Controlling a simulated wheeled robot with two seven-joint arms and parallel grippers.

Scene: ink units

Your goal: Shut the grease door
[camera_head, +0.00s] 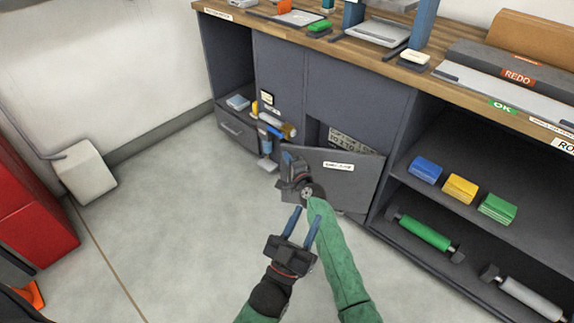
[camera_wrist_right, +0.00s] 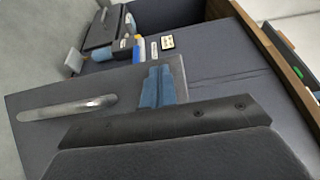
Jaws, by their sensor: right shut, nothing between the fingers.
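The grease door (camera_head: 352,178) is a grey panel with a white label, low under the workbench. It stands swung out, with a dark gap behind its top edge and printed items inside. In the right wrist view the door (camera_wrist_right: 100,88) carries a silver bar handle (camera_wrist_right: 68,108). My right gripper (camera_head: 290,158) is shut and empty at the door's left part; its blue fingers (camera_wrist_right: 158,84) are together in front of the panel. I cannot tell whether they touch it. My left gripper (camera_head: 306,214) is open and empty, lower down, beside my right forearm.
Bottles and tools (camera_head: 272,128) hang on the cabinet front left of the door. A drawer (camera_head: 236,128) is further left. A shelf with coloured blocks (camera_head: 460,188) and rollers (camera_head: 425,231) is at the right.

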